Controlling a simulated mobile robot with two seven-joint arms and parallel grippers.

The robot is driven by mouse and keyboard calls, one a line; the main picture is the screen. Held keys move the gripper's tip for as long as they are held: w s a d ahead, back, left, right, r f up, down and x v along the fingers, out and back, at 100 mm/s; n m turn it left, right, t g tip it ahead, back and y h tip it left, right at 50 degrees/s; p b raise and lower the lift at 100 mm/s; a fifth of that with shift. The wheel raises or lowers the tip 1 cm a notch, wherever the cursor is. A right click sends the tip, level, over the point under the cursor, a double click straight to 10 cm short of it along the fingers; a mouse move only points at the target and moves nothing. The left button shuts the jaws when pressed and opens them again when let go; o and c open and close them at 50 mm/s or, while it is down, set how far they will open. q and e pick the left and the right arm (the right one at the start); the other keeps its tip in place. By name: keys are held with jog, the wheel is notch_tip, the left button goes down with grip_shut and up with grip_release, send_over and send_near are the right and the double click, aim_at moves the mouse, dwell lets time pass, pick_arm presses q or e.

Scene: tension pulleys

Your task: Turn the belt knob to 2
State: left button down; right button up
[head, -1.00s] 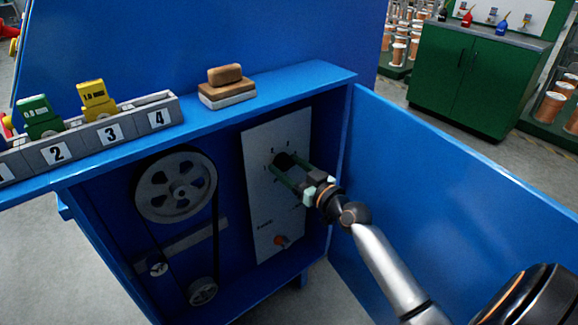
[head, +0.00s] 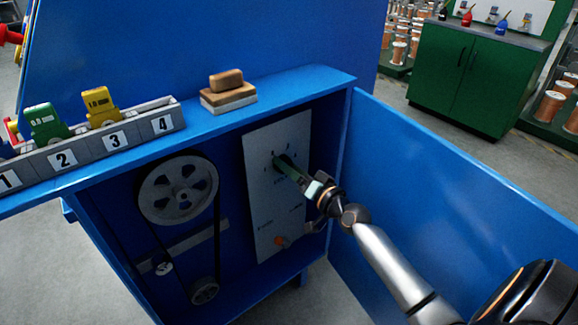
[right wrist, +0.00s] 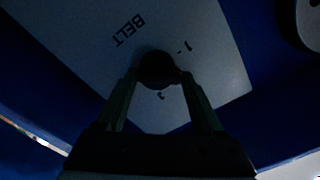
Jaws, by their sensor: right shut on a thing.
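The belt knob (right wrist: 157,66) is a dark round knob on the pale control panel (head: 262,195) inside the blue cabinet. The word BELT and a 1 are readable near it in the right wrist view; another mark below it is partly covered. My right gripper (head: 287,164) is shut on the knob, with one green finger on each side of it. The right wrist view shows both fingers (right wrist: 158,80) at the knob's sides. The gripper hides much of the knob in the head view, and I cannot tell which number it points to. My left gripper is not in view.
The blue door (head: 450,190) stands open to the right of my arm. Pulleys with a belt (head: 178,190) are at the left. A numbered rack (head: 90,146) and a wooden block (head: 228,92) rest on top.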

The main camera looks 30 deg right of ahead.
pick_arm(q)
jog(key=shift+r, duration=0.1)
pick_arm(e)
jog(key=shift+d+f+m, duration=0.15)
jog(key=shift+d+m, duration=0.05)
jog(key=shift+m, duration=0.65)
jog(key=shift+d+f+m, duration=0.1)
jog(key=shift+d+m, duration=0.1)
jog(key=shift+m, duration=0.65)
jog(key=shift+f, duration=0.1)
jog(key=o, duration=1.2)
jog(key=shift+s, duration=0.1)
jog(key=shift+c, duration=0.2)
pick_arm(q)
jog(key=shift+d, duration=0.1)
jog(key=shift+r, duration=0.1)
pick_arm(e)
jog(key=shift+a, duration=0.15)
